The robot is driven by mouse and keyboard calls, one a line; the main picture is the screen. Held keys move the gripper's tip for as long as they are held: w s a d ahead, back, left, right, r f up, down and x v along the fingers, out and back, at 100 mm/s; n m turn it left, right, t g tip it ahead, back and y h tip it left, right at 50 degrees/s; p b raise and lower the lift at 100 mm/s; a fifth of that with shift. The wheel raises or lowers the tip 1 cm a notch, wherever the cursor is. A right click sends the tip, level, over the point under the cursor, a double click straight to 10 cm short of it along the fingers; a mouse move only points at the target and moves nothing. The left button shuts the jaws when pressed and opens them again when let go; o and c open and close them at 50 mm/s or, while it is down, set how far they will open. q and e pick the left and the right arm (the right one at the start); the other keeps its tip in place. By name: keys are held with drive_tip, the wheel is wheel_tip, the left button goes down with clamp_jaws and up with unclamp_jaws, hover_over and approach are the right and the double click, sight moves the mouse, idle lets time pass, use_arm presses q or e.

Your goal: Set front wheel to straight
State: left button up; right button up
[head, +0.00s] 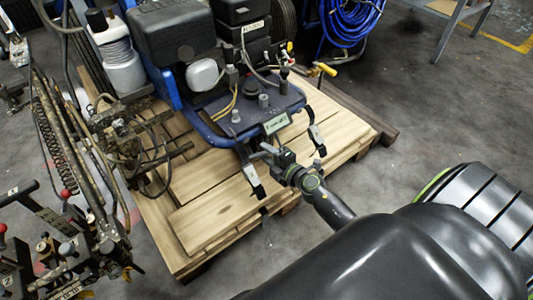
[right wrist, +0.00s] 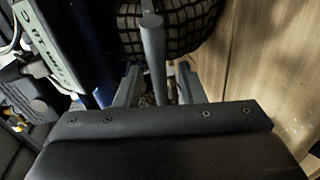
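The line striper (head: 215,80) stands on a wooden pallet in the head view, with a labelled plate (head: 276,123) at its blue front edge. My right gripper (head: 268,153) is just in front of that edge, its arm coming from the lower right. In the right wrist view, a grey rod (right wrist: 154,58) with a rounded end stands between the open fingers of my right gripper (right wrist: 158,70), with gaps visible on both sides. A black treaded wheel (right wrist: 185,28) is behind it. The wheel is hidden in the head view, so its angle is unclear. My left gripper is out of view.
The pallet (head: 210,195) has bare planks in front of the machine. Hoses, rods and levers (head: 75,150) crowd the left side. A blue hose coil (head: 348,22) and a metal stand (head: 450,30) are at the back. Concrete floor (head: 400,120) is clear to the right.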

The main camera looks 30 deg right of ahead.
drive_tip(key=shift+w, duration=0.4)
drive_tip(key=shift+c, duration=0.2)
clamp_jaws()
